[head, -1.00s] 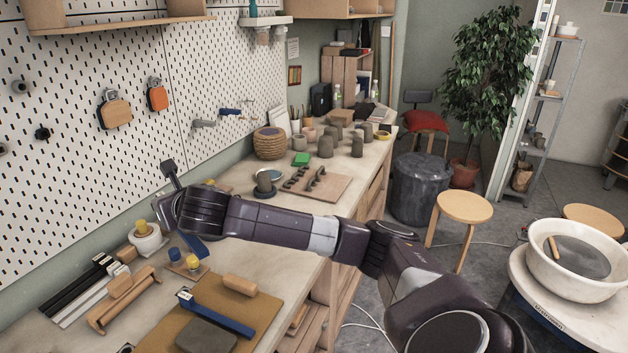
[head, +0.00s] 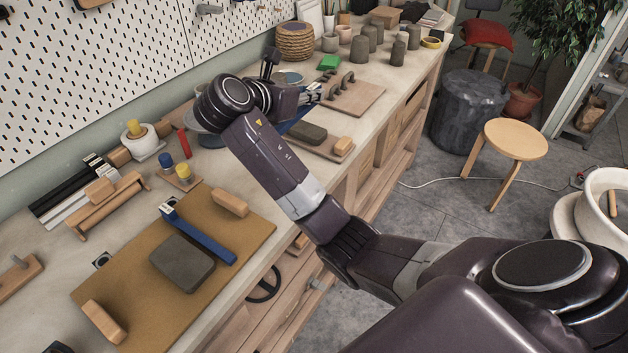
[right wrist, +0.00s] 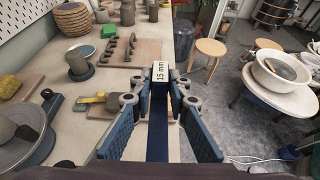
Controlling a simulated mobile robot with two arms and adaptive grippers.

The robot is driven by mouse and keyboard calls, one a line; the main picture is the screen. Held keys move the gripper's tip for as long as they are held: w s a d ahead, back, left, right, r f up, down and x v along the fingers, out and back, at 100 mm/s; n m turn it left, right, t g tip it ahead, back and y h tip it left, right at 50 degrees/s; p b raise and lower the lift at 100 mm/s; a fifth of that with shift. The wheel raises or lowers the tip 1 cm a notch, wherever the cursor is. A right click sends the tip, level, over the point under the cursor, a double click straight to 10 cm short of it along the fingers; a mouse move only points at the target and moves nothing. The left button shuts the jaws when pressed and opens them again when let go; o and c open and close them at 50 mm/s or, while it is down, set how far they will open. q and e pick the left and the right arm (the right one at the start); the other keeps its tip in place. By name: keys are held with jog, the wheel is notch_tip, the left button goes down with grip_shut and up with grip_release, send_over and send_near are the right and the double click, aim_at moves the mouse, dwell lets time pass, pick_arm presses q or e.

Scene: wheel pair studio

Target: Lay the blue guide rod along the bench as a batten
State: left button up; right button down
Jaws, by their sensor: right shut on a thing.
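My right gripper (head: 310,95) is over the far half of the bench (head: 185,105), near its front side. In the right wrist view the gripper (right wrist: 159,98) is shut on a blue rod (right wrist: 158,135), which points away along the bench and has a white "15 mm" label on its far end. In the head view only part of this held rod (head: 296,119) shows, behind my arm. Whether it touches the bench is unclear. A second blue rod (head: 205,238) lies on the tan board (head: 255,232) beside a grey slab (head: 181,262). My left gripper is not in view.
A board with dark handles (head: 365,97) lies beyond the gripper, and a small board with a grey block (head: 307,131) is near the front edge. Clay cylinders (head: 360,50) stand farther back.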

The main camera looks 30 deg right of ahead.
jog(key=f, duration=1.5)
jog(key=shift+s+a+f+p, duration=0.1)
jog(key=shift+s+f+p, duration=0.1)
jog(key=shift+f+p, duration=0.1)
jog(key=shift+f, duration=0.25)
notch_tip(320, 180, down, 4)
jog(key=shift+f, duration=0.1)
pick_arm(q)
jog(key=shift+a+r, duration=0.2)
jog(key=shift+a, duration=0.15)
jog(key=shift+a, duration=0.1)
pick_arm(e)
jog(key=c, duration=1.8)
grip_release()
jog(key=shift+f, duration=0.1)
jog(key=shift+c, duration=0.2)
